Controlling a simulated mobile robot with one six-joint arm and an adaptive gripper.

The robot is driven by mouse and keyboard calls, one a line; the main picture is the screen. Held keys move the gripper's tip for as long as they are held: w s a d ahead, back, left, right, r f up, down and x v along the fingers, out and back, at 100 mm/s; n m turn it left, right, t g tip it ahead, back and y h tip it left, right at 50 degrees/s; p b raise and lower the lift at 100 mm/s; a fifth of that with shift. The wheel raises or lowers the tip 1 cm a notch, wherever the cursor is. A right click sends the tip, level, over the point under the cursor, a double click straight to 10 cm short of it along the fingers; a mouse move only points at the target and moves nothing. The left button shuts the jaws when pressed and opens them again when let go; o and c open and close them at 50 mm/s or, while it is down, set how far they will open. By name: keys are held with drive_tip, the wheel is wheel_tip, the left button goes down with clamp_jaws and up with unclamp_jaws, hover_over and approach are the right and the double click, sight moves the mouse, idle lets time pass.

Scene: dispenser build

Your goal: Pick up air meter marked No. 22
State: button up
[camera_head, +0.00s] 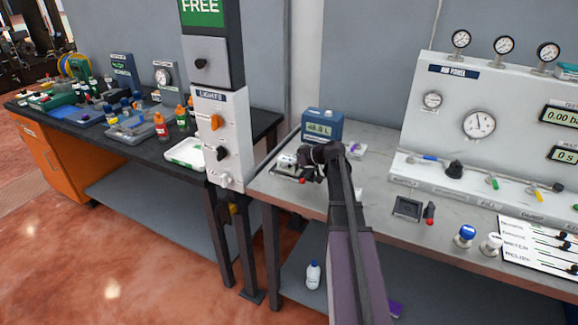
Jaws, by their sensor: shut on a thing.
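My gripper (305,160) is at the left end of the grey bench, low in front of a blue box with a lit display (323,126). Its fingers are small and dark in this view. It is shut on a small pale object (287,160) at its left side, partly hidden by the gripper. I cannot read any mark on it, so I cannot tell whether it is air meter No. 22. A dark-rimmed tray (281,172) lies under the gripper. I cannot tell whether the object is clear of it.
The air panel (440,110) with gauges stands at the right. A dark square block (408,207), a blue-topped knob (466,235) and a white one (491,244) are near the front edge. A light switch post (222,135) rises left of the bench. The bench middle is mostly clear.

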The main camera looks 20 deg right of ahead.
sight(289, 158)
drive_tip(key=shift+r, duration=0.1)
wheel_tip(289, 158, up, 10)
drive_tip(key=p, duration=1)
